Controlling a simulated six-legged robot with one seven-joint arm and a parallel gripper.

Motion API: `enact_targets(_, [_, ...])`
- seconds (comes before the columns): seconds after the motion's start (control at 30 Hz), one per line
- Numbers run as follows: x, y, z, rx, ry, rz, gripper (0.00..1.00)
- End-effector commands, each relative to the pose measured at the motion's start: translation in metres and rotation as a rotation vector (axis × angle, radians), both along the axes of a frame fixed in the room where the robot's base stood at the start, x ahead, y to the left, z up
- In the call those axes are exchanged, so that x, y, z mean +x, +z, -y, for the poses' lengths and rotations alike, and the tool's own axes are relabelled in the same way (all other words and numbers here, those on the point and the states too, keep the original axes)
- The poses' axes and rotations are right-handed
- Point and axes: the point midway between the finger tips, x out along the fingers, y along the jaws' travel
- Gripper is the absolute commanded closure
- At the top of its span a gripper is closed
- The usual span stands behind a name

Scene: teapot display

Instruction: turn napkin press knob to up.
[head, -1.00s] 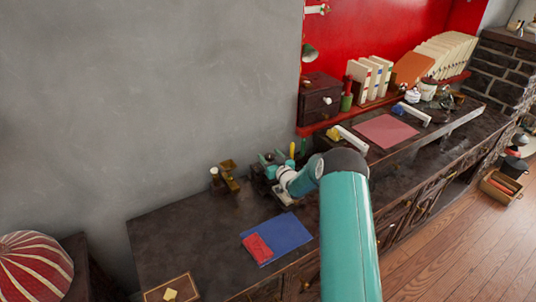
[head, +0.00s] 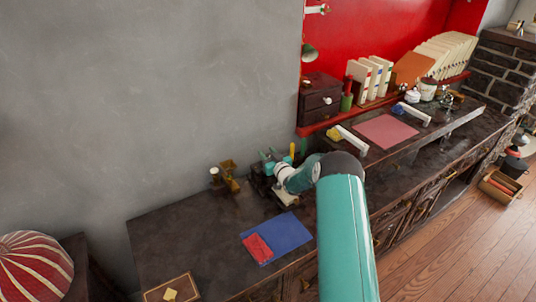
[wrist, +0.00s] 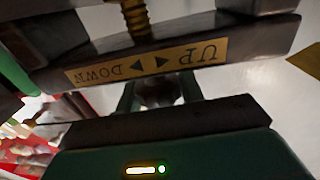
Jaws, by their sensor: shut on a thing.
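The napkin press shows close up in the wrist view as a dark bar (wrist: 235,40) with a brass screw (wrist: 136,18) above it. Its yellow label (wrist: 147,61) reads UP and DOWN with two arrows, upside down in this view. The press knob (wrist: 158,92) is a dark rounded piece just below the label. My gripper (wrist: 158,97) is shut on the knob, one finger on each side. The fingers partly hide the knob, and its exact turn cannot be told. In the head view the press (head: 262,192) stands on the dark counter, partly behind my wrist.
A blue cloth (head: 285,234) with a red cloth (head: 257,247) lies in front of the press. A small brass-coloured item (head: 229,175) stands left of it. A raised shelf with a pink mat (head: 386,132) is to the right. The counter's left part is mostly clear.

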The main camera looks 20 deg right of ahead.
Motion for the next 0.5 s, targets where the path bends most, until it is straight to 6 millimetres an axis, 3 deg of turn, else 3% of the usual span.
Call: enact_targets(0.5, [-0.0012,-0.0007,-0.004,-0.004,0.306,0.001,0.85])
